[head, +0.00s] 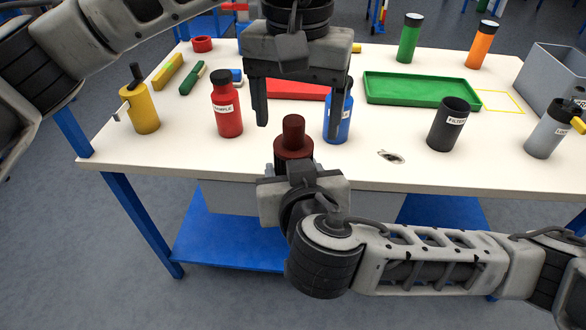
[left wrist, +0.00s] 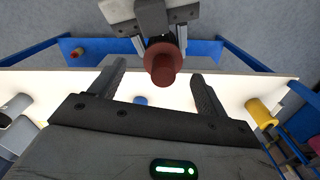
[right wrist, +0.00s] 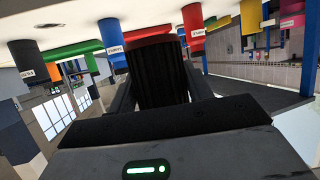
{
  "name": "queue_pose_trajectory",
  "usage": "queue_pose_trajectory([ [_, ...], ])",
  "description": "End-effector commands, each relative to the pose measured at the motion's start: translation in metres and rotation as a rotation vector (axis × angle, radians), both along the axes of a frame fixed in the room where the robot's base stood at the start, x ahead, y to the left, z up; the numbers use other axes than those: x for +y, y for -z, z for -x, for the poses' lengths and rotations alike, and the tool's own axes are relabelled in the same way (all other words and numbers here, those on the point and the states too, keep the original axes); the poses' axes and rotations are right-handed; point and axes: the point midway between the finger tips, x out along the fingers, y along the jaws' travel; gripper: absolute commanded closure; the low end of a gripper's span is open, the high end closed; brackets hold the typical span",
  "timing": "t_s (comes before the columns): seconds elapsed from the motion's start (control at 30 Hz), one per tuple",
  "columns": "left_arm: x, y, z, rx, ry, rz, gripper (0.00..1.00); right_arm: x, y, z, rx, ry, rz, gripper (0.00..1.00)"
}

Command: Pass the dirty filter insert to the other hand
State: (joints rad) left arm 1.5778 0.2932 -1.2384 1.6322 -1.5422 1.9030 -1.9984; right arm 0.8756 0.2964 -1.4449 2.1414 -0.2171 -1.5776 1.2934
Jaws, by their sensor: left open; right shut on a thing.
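The dirty filter insert is a dark reddish-brown stepped cylinder (head: 293,138) with a narrower knob on top. My right gripper (head: 297,172) is shut on its lower part and holds it upright near the table's front edge. In the right wrist view its dark ribbed body (right wrist: 158,75) stands between the fingers. My left gripper (head: 298,120) is open, fingers pointing down, above and behind the insert. In the left wrist view the insert's knob (left wrist: 162,72) shows beyond the gap between the open left fingers (left wrist: 158,85), apart from them.
On the white table (head: 190,150) stand a red bottle (head: 227,112), a blue bottle (head: 338,122), a dark filter cup (head: 448,126), a grey bottle (head: 546,132) and a yellow canister (head: 142,112). A green tray (head: 420,90) lies behind. Small debris (head: 391,156) lies near the front edge.

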Motion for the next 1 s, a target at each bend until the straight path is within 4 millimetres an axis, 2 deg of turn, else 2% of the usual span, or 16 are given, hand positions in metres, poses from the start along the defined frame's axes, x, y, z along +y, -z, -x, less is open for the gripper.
queue_pose_trajectory([
  [0.03,-0.001,-0.013,-0.001,-0.006,-0.001,0.002,0.24,0.000,0.000,0.000,-0.001,0.000,0.000,0.73],
  [0.2,-0.001,-0.045,0.000,-0.003,0.000,0.002,0.24,0.000,0.000,0.000,-0.001,0.000,0.000,0.73],
  [0.4,0.000,-0.066,0.000,-0.001,0.000,0.002,0.24,0.000,0.000,0.000,-0.001,0.000,0.000,0.73],
  [0.57,-0.015,-0.059,0.008,0.063,-0.025,0.088,0.24,0.000,0.000,0.000,-0.001,0.000,0.000,0.73],
  [0.67,-0.041,-0.046,0.024,0.192,-0.087,0.244,0.24,0.000,0.000,0.000,-0.001,0.000,0.000,0.73],
  [0.77,-0.079,-0.040,0.051,0.448,-0.226,0.481,0.24,0.000,0.000,0.000,-0.001,0.000,0.000,0.73],
  [0.8,-0.094,-0.046,0.062,0.600,-0.311,0.591,0.24,0.000,0.000,0.000,-0.001,0.000,0.000,0.73],
  [0.87,-0.110,-0.061,0.072,0.851,-0.456,0.733,0.24,0.000,0.000,0.000,-0.001,0.000,0.000,0.73],
  [0.93,-0.117,-0.085,0.072,1.179,-0.638,0.859,0.24,0.000,0.000,0.000,-0.001,0.000,0.000,0.73],
  [1.0,-0.110,-0.108,0.057,1.538,-0.824,0.939,0.24,0.000,0.000,0.000,-0.001,0.000,0.000,0.73],
])
